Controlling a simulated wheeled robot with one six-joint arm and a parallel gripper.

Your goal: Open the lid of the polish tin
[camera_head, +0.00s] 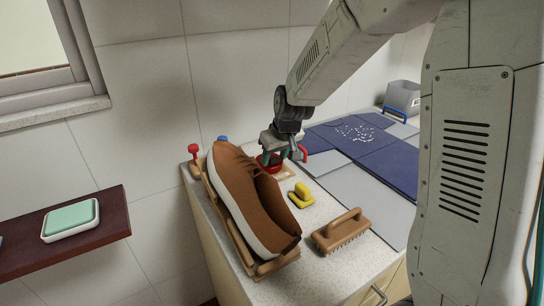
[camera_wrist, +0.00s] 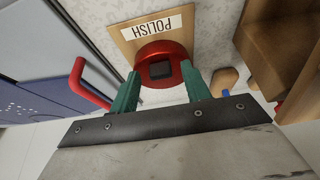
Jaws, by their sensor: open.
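The polish tin (camera_wrist: 174,48) is round and red with a dark square piece on top. It sits by a wooden plate with a white POLISH label (camera_wrist: 157,26), and its lid looks closed. In the head view the tin (camera_head: 265,166) is on the speckled counter, partly hidden behind my gripper. My gripper (camera_wrist: 160,72) is open, with its green fingertips on either side of the tin's near part. I cannot tell whether they touch it. In the head view my gripper (camera_head: 283,154) hangs over the tin.
A brown shoe (camera_head: 232,190) on a wooden rack (camera_head: 262,268) stands close to the left of the tin. A red handle (camera_wrist: 90,85) is close beside my gripper.

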